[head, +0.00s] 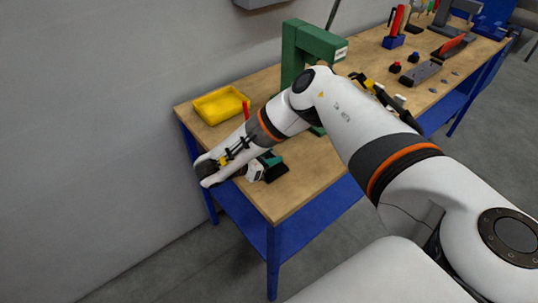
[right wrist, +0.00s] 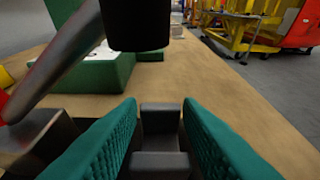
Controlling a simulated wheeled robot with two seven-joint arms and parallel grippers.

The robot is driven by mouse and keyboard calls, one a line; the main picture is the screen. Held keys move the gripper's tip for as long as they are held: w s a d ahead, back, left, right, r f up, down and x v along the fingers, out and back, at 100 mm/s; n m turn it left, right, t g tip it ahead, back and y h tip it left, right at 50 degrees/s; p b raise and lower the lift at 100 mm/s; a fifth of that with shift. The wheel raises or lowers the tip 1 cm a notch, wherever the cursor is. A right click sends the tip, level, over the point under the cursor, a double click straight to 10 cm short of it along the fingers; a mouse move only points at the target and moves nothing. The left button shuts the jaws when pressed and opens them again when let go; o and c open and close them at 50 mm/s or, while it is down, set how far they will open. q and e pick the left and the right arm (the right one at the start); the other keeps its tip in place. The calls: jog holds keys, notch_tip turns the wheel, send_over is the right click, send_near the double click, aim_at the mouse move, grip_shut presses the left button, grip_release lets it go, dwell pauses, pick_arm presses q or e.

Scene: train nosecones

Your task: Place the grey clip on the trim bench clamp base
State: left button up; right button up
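My right gripper (head: 266,166) is over the front left end of the bench. In the right wrist view its two teal fingers (right wrist: 160,130) lie on either side of a dark grey part that looks like the grey clip (right wrist: 160,160), with almost no gap. The clip's underside is hidden. A dark block (right wrist: 42,140), probably the clamp base, stands left of the fingers. A grey bar (right wrist: 60,65) and a black cylinder (right wrist: 137,25) rise over the clip. In the head view my forearm and hand cover most of this area. My left gripper is out of view.
A yellow bin (head: 221,105) sits at the bench's left end. A green frame (head: 315,42) stands behind my arm, and its block (right wrist: 95,75) shows beyond the fingers. Tools, including a red-handled clamp (head: 396,20), stand farther right. Bare wooden top (head: 310,165) lies right of the gripper.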

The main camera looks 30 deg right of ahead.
jog(key=shift+o, duration=1.1)
jog(key=shift+d, duration=0.1)
jog(key=b+v, duration=0.3)
jog(key=v, duration=0.8)
jog(key=shift+w, duration=0.15)
jog(key=shift+a+r, duration=0.25)
jog(key=shift+a, duration=0.25)
